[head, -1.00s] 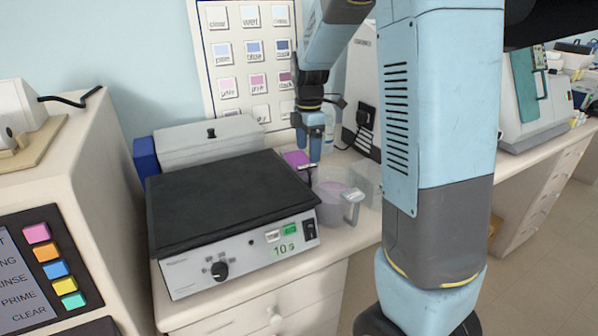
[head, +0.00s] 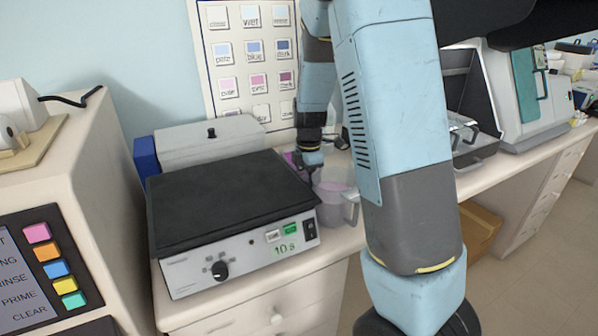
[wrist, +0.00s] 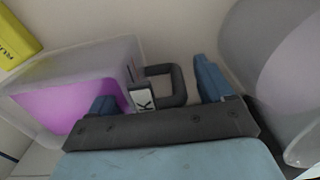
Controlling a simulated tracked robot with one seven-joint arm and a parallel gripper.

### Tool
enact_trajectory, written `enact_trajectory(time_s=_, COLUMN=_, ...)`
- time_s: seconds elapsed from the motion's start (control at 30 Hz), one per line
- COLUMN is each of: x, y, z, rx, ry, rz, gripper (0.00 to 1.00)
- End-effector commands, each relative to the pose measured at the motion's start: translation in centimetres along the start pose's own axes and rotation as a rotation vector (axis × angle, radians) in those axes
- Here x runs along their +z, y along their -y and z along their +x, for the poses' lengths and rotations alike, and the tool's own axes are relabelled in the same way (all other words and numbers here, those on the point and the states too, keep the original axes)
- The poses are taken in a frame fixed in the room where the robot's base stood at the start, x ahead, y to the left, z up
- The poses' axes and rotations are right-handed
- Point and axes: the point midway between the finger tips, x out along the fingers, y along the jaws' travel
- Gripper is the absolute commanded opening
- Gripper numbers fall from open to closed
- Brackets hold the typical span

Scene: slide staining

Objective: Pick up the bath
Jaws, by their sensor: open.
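The bath is a clear box holding purple liquid, at the left in the wrist view (wrist: 75,100). A dark loop handle (wrist: 178,76) and a small white label with a K are on its right side. In the head view a purple sliver of the bath (head: 290,158) shows; the rest is hidden behind my gripper (head: 312,166) and the black-topped device. In the wrist view my gripper (wrist: 157,92) is open, its blue fingers spread on either side of the handle. Whether either finger touches the handle cannot be told.
A clear jug of pinkish liquid (head: 335,205) stands close right of my gripper; its rounded wall fills the right of the wrist view. The black-topped device (head: 225,200) stands to the left. A yellow labelled object (wrist: 18,38) lies beyond the bath.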

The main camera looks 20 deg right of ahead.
Motion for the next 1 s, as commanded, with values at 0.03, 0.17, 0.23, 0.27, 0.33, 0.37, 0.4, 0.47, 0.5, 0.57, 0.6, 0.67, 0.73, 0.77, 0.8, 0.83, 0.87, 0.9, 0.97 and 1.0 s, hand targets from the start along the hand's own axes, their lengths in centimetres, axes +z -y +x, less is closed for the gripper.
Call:
enact_trajectory(time_s=0.03, x=0.00, y=0.00, z=0.10, rx=0.000, ry=0.000, rz=0.000, gripper=0.81)
enact_trajectory(time_s=0.17, x=0.02, y=-0.02, z=0.09, rx=0.001, ry=0.000, rz=0.001, gripper=0.81)
enact_trajectory(time_s=0.23, x=0.03, y=-0.02, z=0.08, rx=0.001, ry=0.000, rz=0.001, gripper=0.80)
enact_trajectory(time_s=0.27, x=0.04, y=-0.02, z=0.08, rx=0.001, ry=0.000, rz=0.001, gripper=0.77)
enact_trajectory(time_s=0.33, x=0.04, y=-0.02, z=0.07, rx=0.001, ry=0.000, rz=0.001, gripper=0.70)
enact_trajectory(time_s=0.37, x=0.05, y=-0.02, z=0.07, rx=0.001, ry=0.000, rz=0.001, gripper=0.67)
enact_trajectory(time_s=0.4, x=0.05, y=-0.02, z=0.06, rx=0.001, ry=0.000, rz=0.002, gripper=0.63)
enact_trajectory(time_s=0.47, x=0.06, y=-0.02, z=0.06, rx=0.001, ry=0.000, rz=0.002, gripper=0.58)
enact_trajectory(time_s=0.5, x=0.06, y=-0.02, z=0.06, rx=0.001, ry=0.000, rz=0.002, gripper=0.54)
enact_trajectory(time_s=0.57, x=0.07, y=-0.02, z=0.06, rx=0.001, ry=0.000, rz=0.002, gripper=0.48)
enact_trajectory(time_s=0.6, x=0.07, y=-0.02, z=0.06, rx=0.001, ry=0.000, rz=0.002, gripper=0.44)
enact_trajectory(time_s=0.67, x=0.08, y=-0.03, z=0.05, rx=0.001, ry=0.000, rz=0.002, gripper=0.39)
enact_trajectory(time_s=0.73, x=0.09, y=-0.03, z=0.05, rx=0.002, ry=0.000, rz=0.002, gripper=0.32)
enact_trajectory(time_s=0.77, x=0.09, y=-0.03, z=0.05, rx=0.002, ry=0.000, rz=0.002, gripper=0.29)
enact_trajectory(time_s=0.8, x=0.09, y=-0.03, z=0.05, rx=0.002, ry=0.000, rz=0.002, gripper=0.25)
enact_trajectory(time_s=0.83, x=0.09, y=-0.03, z=0.05, rx=0.002, ry=0.000, rz=0.002, gripper=0.22)
enact_trajectory(time_s=0.87, x=0.09, y=-0.03, z=0.05, rx=0.002, ry=0.000, rz=0.002, gripper=0.19)
enact_trajectory(time_s=0.9, x=0.10, y=-0.03, z=0.04, rx=0.002, ry=0.000, rz=0.002, gripper=0.15)
enact_trajectory(time_s=0.97, x=0.10, y=-0.03, z=0.04, rx=0.002, ry=0.000, rz=0.002, gripper=0.10)
enact_trajectory(time_s=1.0, x=0.11, y=-0.03, z=0.04, rx=0.002, ry=0.000, rz=0.002, gripper=0.06)
